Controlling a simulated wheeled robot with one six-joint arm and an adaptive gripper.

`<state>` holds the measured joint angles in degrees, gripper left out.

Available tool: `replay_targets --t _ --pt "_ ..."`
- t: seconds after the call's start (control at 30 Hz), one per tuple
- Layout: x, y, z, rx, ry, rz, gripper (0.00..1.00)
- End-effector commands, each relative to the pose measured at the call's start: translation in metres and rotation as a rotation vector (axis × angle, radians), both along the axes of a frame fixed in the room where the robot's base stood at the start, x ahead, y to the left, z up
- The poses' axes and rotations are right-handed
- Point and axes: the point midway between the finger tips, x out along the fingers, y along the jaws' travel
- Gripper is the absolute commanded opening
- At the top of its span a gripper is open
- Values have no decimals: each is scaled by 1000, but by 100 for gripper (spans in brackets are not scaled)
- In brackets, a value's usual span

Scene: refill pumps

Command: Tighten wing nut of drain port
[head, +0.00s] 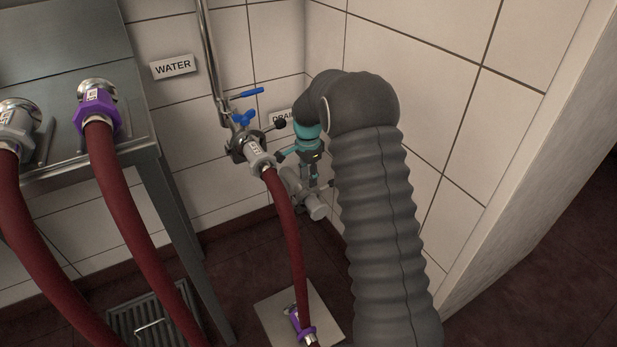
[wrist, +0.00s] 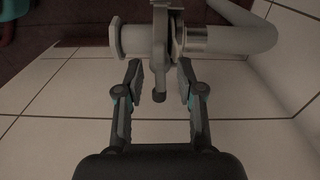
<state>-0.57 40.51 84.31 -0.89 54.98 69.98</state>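The drain port (head: 303,195) is a grey pipe fitting low on the tiled wall, partly hidden by my arm in the head view. In the wrist view, its pipe (wrist: 220,40) carries a clamp (wrist: 160,35) with a short dark stem (wrist: 159,88) sticking out toward me. I take this stem to be the wing nut end; its wings are not clear. My gripper (wrist: 159,70) is open, with one finger on each side of the stem and visible gaps to both. In the head view my gripper (head: 309,165) is at the drain port, partly covered by my arm.
A water pipe with a blue-handled valve (head: 248,93) and a red hose (head: 289,235) is close to the left. The WATER sign (head: 172,67) is above. A steel bench (head: 75,60) with hoses stands left. Tiled walls (head: 420,90) close in the corner.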

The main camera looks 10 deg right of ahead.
Motion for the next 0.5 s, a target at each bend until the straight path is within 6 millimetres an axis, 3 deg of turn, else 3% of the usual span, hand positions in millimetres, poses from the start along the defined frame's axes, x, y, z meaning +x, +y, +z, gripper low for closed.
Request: replay_targets --t 0.3,0.5 --pt "0 1 48 0 -3 0 38" --pt "0 1 66 0 -2 0 38"
